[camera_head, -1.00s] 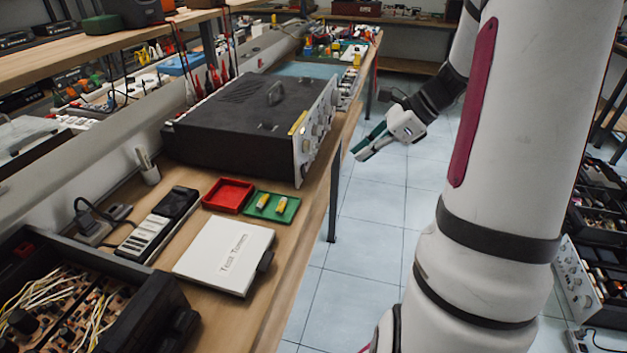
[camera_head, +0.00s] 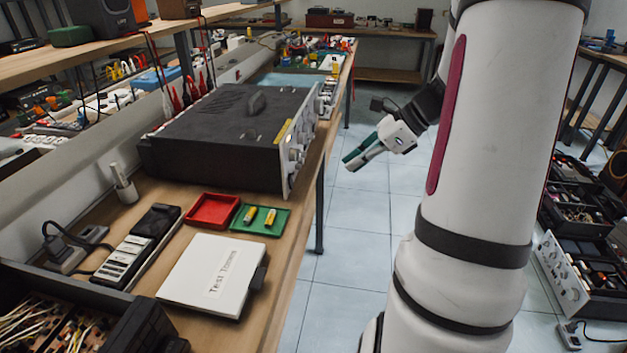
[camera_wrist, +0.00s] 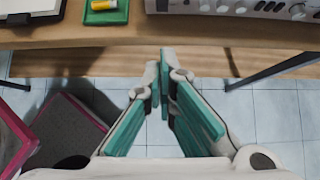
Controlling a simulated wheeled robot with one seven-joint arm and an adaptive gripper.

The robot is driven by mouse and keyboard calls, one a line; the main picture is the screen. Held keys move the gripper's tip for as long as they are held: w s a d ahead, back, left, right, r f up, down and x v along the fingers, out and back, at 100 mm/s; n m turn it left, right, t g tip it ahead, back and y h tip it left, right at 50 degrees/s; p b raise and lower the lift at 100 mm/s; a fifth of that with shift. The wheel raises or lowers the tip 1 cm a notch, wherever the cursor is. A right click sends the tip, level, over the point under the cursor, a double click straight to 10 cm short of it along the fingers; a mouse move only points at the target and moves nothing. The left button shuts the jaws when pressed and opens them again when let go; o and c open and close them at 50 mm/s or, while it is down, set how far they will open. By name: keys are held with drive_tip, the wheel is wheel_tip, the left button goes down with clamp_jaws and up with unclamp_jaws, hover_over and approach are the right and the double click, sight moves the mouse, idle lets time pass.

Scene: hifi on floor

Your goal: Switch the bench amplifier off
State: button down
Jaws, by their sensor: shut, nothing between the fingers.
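The bench amplifier (camera_head: 215,135) is a wide black box lying on the wooden bench in the head view. Its silver front panel (camera_head: 297,140) with knobs faces right, toward the aisle. The lower part of that panel with several knobs shows at the top right of the wrist view (camera_wrist: 240,8). My gripper (camera_head: 350,163) hangs over the floor to the right of the panel, apart from it. In the wrist view my gripper (camera_wrist: 164,75) has its green-padded fingers shut together, with nothing between them. I cannot make out which control is the power switch.
A red tray (camera_head: 212,224) and a green tray (camera_head: 280,229) with yellow batteries sit in front of the amplifier. A white box (camera_head: 190,285) and a power strip (camera_head: 125,262) lie nearer. The bench edge and a leg (camera_head: 320,210) stand beside the clear tiled aisle.

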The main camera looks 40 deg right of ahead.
sight(291, 181)
drive_tip(key=b+x, duration=0.1)
drive_tip(key=x, duration=0.3)
drive_tip(key=b+x, duration=0.1)
drive_tip(key=x, duration=0.3)
drive_tip(key=r+x, duration=0.1)
drive_tip(key=x, duration=0.2)
drive_tip(key=shift+w+a+f+b, duration=0.25)
drive_tip(key=shift+w+a+b, duration=0.15)
drive_tip(key=shift+w+a, duration=0.65)
drive_tip(key=shift+w, duration=0.25)
drive_tip(key=shift+w+a+f, duration=0.2)
drive_tip(key=shift+w+a, duration=0.05)
drive_tip(key=shift+r, duration=0.15)
